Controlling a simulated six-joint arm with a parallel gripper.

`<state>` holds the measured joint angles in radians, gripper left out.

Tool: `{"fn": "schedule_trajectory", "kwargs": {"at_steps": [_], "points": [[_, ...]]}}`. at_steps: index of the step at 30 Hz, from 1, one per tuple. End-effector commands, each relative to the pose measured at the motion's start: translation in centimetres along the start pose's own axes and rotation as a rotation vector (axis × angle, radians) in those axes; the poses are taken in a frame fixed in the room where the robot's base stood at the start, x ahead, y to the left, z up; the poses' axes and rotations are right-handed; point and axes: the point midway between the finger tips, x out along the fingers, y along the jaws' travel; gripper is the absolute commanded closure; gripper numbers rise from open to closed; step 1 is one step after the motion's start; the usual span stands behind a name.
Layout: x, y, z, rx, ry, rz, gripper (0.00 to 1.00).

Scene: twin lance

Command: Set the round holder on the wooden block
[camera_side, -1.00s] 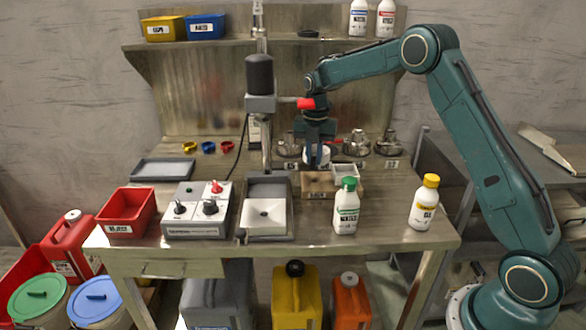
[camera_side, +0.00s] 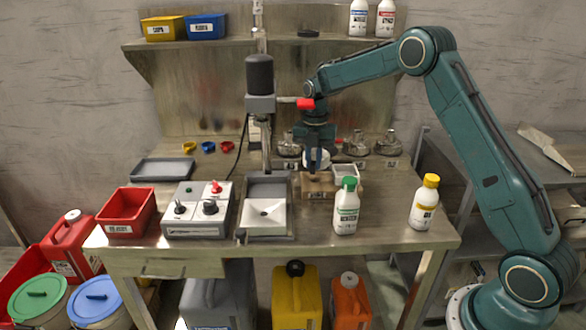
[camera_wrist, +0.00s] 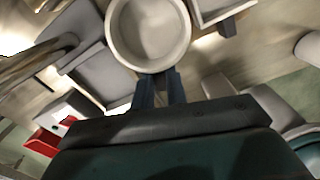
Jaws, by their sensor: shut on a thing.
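My gripper (camera_side: 316,164) is shut on the round holder (camera_wrist: 150,38), a pale round dish with a raised rim. In the wrist view the fingers (camera_wrist: 160,90) grip its near rim and the dish looks empty. In the side view the fingers partly cover the round holder (camera_side: 325,155). The wooden block (camera_side: 318,188) is on the bench directly below my gripper, with a label on its front. The holder appears over the back part of the block. Whether it touches the block cannot be told.
A pale square holder (camera_side: 348,171) is close on the right, also at the top of the wrist view (camera_wrist: 215,8). A green-capped bottle (camera_side: 346,207) stands in front right. The press stand (camera_side: 265,140) is close on the left. Several metal fixtures stand behind.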

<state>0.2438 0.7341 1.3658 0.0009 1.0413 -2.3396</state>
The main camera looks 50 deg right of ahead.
Motion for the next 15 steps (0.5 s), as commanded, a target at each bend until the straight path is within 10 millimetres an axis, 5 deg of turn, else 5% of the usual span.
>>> {"fn": "schedule_trajectory", "kwargs": {"at_steps": [15], "points": [[2.2,0.0,0.0,0.000,0.000,0.000,1.00]]}}
